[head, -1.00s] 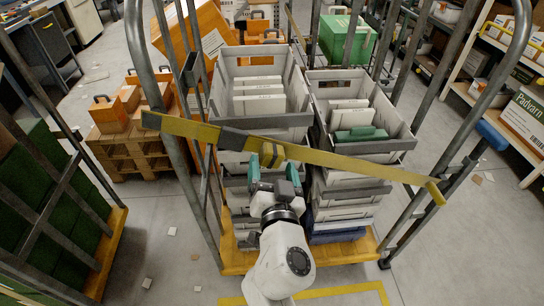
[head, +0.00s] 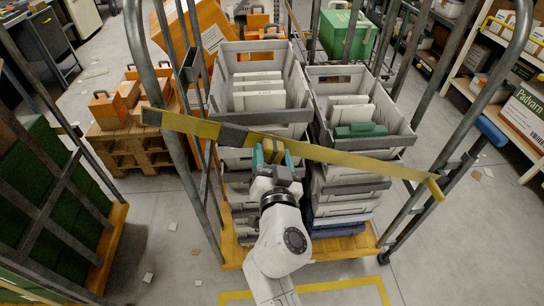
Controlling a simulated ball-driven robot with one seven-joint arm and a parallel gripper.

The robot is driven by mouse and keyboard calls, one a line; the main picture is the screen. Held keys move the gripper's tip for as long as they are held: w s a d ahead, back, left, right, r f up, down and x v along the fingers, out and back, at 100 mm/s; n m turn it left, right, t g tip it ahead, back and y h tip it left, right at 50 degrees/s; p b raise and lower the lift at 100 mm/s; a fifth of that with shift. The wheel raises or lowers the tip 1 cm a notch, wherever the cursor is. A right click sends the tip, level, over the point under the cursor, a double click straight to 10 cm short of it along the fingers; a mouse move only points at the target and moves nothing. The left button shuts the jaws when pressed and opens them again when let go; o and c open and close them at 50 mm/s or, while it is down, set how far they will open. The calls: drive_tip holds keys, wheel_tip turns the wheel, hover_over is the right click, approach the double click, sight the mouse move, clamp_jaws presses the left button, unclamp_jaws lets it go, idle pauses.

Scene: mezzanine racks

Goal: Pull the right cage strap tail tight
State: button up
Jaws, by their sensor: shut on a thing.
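A yellow strap (head: 345,157) runs across the front of the roll cage (head: 374,237), sloping down from the left post to the right post. A dark grey buckle (head: 232,134) sits on it left of centre. My gripper (head: 272,154), with teal fingers, is at the strap just right of the buckle. It is shut on a short yellow strap tail (head: 272,147), partly hidden between the fingers. Whether the strap is fully taut cannot be told.
Stacked grey crates (head: 262,117) with white boxes fill the cage behind the strap. Orange cases on a wooden pallet (head: 134,150) stand left. Another cage with green contents (head: 40,180) is at far left, shelving with a Padvarn box (head: 525,115) at right.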

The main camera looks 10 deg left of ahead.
drive_tip(key=c, duration=0.7)
drive_tip(key=shift+o, duration=0.2)
drive_tip(key=d+f, duration=0.1)
drive_tip(key=d, duration=0.1)
drive_tip(key=w+d+f+b, duration=0.1)
drive_tip(key=d, duration=0.1)
drive_tip(key=w+d+f, duration=0.1)
drive_tip(key=d, duration=0.1)
drive_tip(key=shift+d, duration=0.4)
drive_tip(key=o, duration=1.4)
drive_tip(key=shift+d, duration=0.15)
drive_tip(key=shift+b+v, duration=1.7)
drive_tip(key=shift+v, duration=3.65)
drive_tip(key=shift+r, duration=0.1)
